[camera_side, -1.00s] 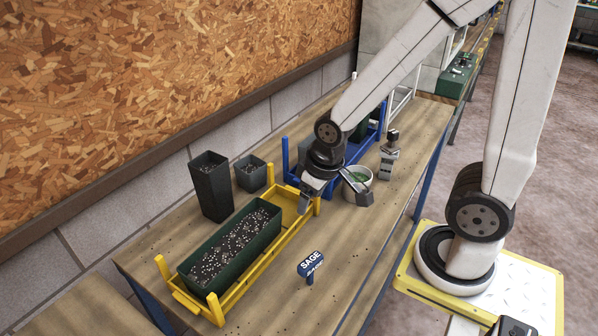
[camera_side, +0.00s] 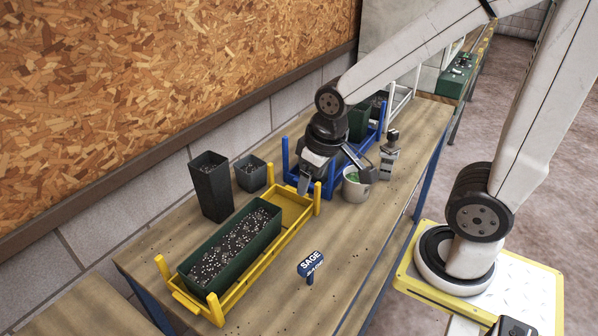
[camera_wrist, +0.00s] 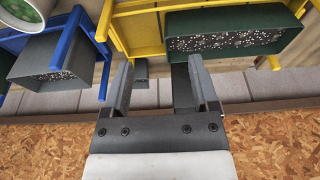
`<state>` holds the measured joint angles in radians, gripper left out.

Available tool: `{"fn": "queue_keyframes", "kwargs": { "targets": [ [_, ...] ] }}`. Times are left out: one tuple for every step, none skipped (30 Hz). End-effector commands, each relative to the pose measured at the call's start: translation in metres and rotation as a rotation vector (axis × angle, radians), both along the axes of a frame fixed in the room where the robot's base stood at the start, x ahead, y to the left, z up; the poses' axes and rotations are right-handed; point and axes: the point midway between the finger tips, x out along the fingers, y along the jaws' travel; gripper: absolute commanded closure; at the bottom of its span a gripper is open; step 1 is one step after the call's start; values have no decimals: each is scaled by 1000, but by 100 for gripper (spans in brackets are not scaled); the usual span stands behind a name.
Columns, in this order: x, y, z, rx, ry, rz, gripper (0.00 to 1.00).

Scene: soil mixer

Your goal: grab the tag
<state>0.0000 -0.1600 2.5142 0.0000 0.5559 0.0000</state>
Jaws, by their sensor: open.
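The tag (camera_side: 311,265) is a small dark blue T-shaped sign reading "SAGE", on the wooden table at the front, right of the yellow rack. It is not clearly seen in the wrist view. My gripper (camera_side: 334,177) is open and empty above the table, over the gap between the blue rack and the far end of the yellow rack, well behind the tag. In the wrist view my gripper (camera_wrist: 155,88) shows its two dark fingers spread apart with nothing held between them.
A yellow rack (camera_side: 265,270) holds a green planter of speckled soil (camera_side: 232,245). A tall dark pot (camera_side: 210,188) and a small dark pot (camera_side: 251,174) stand by the wall. A blue rack (camera_side: 286,160) and a light pot (camera_side: 355,190) are near my gripper. Table around the tag is clear.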

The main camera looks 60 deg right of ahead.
Motion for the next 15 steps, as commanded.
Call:
{"fn": "queue_keyframes", "kwargs": {
  "targets": [
    [-3, -2, -2, 7, 18, -17, 24],
    [-5, -3, -5, 16, 38, -33, 24],
    [-8, -4, -7, 25, 58, -52, 24],
    [-10, -5, -9, 32, 74, -66, 24],
    [-13, -6, -12, 41, 92, -83, 24],
    [-17, -7, -15, 52, 117, -105, 24],
    [-19, -7, -17, 61, 135, -121, 24],
    [-22, -8, -19, 71, 153, -137, 24],
    [-26, -9, -22, 86, 181, -163, 24],
    [-29, -10, -24, 97, 204, -182, 24],
    [-32, -10, -26, 109, 225, -202, 24],
    [-37, -10, -30, 129, 259, -232, 24],
    [-41, -11, -32, 143, 283, -254, 24],
    [-45, -11, -34, 159, 309, -278, 24],
    [-50, -11, -37, 183, 348, -312, 24]
  ]
}}
